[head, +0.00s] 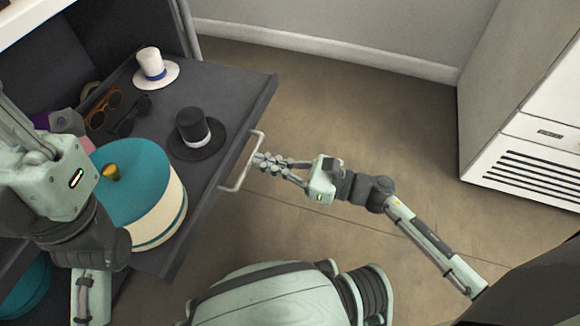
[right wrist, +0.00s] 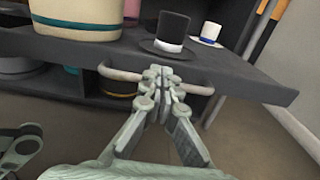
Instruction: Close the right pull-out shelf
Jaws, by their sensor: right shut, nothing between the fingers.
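The right pull-out shelf (head: 225,88) is a dark grey board that stands out from the cabinet, with a light bar handle (head: 237,182) on its front edge. My right gripper (head: 258,161) is shut and empty, its fingertips at the middle of the handle. In the right wrist view the shut fingers (right wrist: 158,76) overlap the handle bar (right wrist: 121,74); I cannot tell whether they touch it. My left arm reaches over the shelf's left part in the head view; its fingers are hidden or out of the picture.
On the shelf are a black top hat (head: 193,132), a white top hat (head: 152,66), sunglasses (head: 130,117), orange-framed glasses (head: 104,106) and a round teal-lidded box (head: 140,180). A white cabinet with a vent (head: 528,174) stands at the right. The floor between is clear.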

